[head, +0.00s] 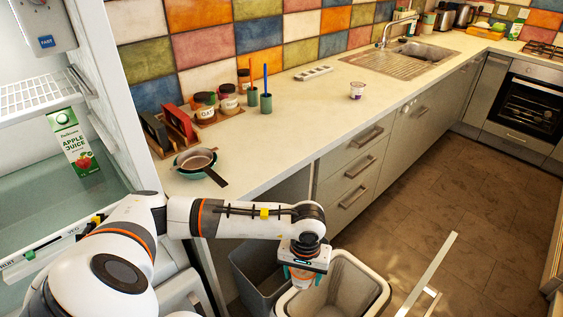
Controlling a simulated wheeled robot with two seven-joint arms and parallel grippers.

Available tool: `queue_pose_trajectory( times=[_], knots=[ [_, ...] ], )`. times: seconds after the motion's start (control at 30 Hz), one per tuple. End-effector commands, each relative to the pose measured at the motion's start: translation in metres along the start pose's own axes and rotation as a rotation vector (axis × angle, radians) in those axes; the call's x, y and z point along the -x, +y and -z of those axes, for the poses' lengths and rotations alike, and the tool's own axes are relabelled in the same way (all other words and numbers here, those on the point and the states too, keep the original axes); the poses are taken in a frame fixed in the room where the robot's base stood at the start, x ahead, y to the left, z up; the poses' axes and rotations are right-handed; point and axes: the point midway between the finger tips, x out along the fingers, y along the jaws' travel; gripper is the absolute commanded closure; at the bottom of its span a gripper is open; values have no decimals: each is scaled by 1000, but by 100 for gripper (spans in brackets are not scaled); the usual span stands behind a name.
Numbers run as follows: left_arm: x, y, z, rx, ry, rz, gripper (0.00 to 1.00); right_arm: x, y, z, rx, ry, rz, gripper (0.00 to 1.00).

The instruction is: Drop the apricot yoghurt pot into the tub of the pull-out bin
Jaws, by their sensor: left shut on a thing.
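My left gripper (302,272) is shut on a small orange-and-white pot (301,281), which looks like the apricot yoghurt pot. The fingers hide much of the pot, and its label cannot be read. The gripper points down at the bottom centre, over the left part of the cream tub (376,302) of the pull-out bin. From this angle I cannot tell the pot's exact height against the tub's rim. My right gripper is not in view.
A dark grey tub (262,287) stands left of the cream one. A pale bar (428,272), seemingly the bin's front, stands to the right. Another small pot (357,90) with a purple label is on the counter (300,115). The fridge is open at left, with an apple juice carton (74,143).

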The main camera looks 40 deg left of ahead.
Motion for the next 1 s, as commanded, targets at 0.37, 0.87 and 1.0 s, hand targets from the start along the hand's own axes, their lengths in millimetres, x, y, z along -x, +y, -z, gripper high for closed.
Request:
queue_pose_trajectory(
  times=[0.37,0.87,1.0],
  knots=[
    [72,65,-142,895,-2,4,67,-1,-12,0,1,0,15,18],
    [142,126,-209,1604,1,0,67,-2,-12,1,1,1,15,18],
    [135,126,-209,1611,1,-2,67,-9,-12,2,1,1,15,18]
  ],
)
